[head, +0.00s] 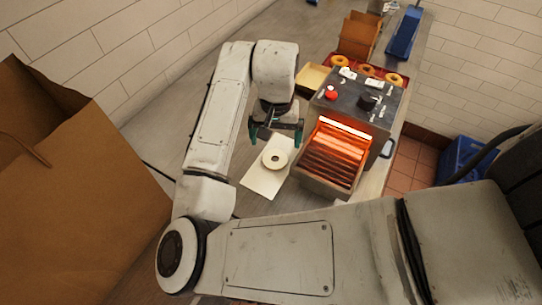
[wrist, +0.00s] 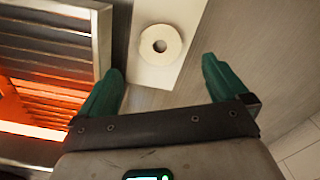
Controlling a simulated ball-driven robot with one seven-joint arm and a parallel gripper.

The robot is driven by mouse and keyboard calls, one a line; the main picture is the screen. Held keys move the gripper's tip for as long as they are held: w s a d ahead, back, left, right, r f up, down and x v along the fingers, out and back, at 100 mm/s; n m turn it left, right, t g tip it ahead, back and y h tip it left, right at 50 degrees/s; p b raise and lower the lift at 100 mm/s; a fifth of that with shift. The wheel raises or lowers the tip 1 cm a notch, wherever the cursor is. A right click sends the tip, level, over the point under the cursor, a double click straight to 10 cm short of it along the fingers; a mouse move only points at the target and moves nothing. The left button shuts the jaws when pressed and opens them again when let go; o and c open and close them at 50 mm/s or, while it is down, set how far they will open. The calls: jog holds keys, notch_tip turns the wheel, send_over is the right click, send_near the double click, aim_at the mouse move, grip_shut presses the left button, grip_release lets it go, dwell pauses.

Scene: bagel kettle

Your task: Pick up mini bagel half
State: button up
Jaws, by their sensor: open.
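The mini bagel half (head: 274,158) is a pale ring with a dark centre hole. It lies flat on a white sheet (head: 258,182) on the counter. In the wrist view the bagel half (wrist: 160,45) is at the top centre, just beyond the fingertips. My gripper (head: 276,134) has green fingers and is above and behind the bagel half in the head view. In the wrist view the gripper (wrist: 164,72) is open with nothing between its fingers.
A toaster (head: 335,150) with glowing orange bars stands close to the right of the bagel half. Several bagels (head: 394,79) sit behind it near a yellowish tray (head: 312,77). A large brown paper bag (head: 70,190) stands at the left. Bare counter (head: 185,130) lies left of the sheet.

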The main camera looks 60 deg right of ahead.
aim_at(275, 155)
jog(key=shift+f+p, duration=0.45)
jog(key=shift+f, duration=3.55)
jog(key=shift+c, duration=0.4)
jog(key=c, duration=1)
notch_tip(275, 155, up, 10)
jog(key=b, duration=0.1)
